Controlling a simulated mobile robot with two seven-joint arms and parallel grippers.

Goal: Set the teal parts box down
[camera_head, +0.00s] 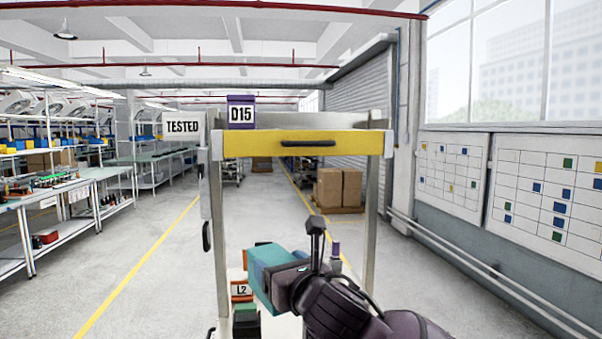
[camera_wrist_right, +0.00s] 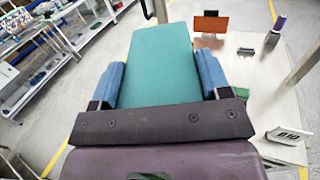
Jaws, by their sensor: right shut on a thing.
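The teal parts box (camera_head: 262,283) is in the lower middle of the head view, in front of the cart. My right gripper (camera_head: 284,268) is shut on it. In the right wrist view the teal box (camera_wrist_right: 150,62) sits between the two blue fingers of my right gripper (camera_wrist_right: 160,78). The box appears held above the cart's pale lower shelf (camera_wrist_right: 262,70); the gap beneath it is hard to judge. The box's underside is hidden. My left gripper is in neither view.
The cart has a yellow drawer front (camera_head: 300,145) above, with a TESTED sign (camera_head: 183,127) and a purple D15 block (camera_head: 241,112). Metal posts (camera_head: 371,210) flank the opening.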

